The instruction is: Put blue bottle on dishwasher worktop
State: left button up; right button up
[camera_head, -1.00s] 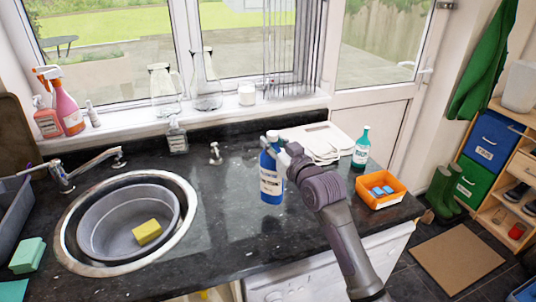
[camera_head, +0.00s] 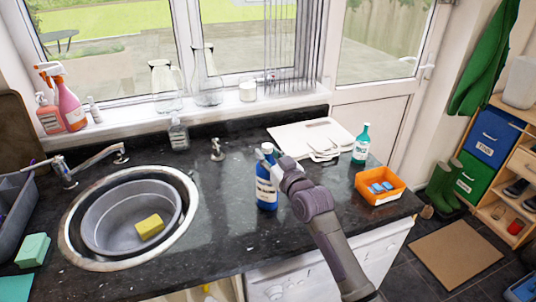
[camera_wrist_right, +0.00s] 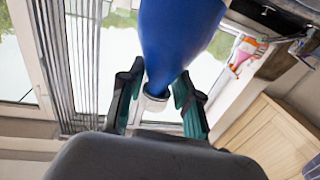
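The blue bottle (camera_head: 266,188) with a pale label stands upright on, or just above, the dark speckled worktop (camera_head: 225,230), right of the sink. I cannot tell whether its base touches. My right gripper (camera_head: 273,158) reaches its top from the right. In the right wrist view the blue bottle (camera_wrist_right: 180,35) appears upside down, with its neck between the two fingers of my right gripper (camera_wrist_right: 160,83). They look closed on the neck and shoulder. White appliance fronts (camera_head: 285,280) show below the worktop. My left gripper is not in view.
A sink (camera_head: 75,215) with a grey basin lies left. White boards (camera_head: 295,137), a teal bottle (camera_head: 361,148) and an orange tray (camera_head: 380,199) are behind and right. A tap (camera_head: 217,150) stands behind. Worktop between sink and bottle is clear.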

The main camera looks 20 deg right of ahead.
jog(key=shift+o, duration=1.2)
jog(key=shift+r, duration=0.2)
jog(key=shift+s+f, duration=0.15)
jog(key=shift+s, duration=0.2)
jog(key=s+d+b, duration=0.2)
jog(key=s, duration=0.9)
jog(key=shift+d, duration=0.1)
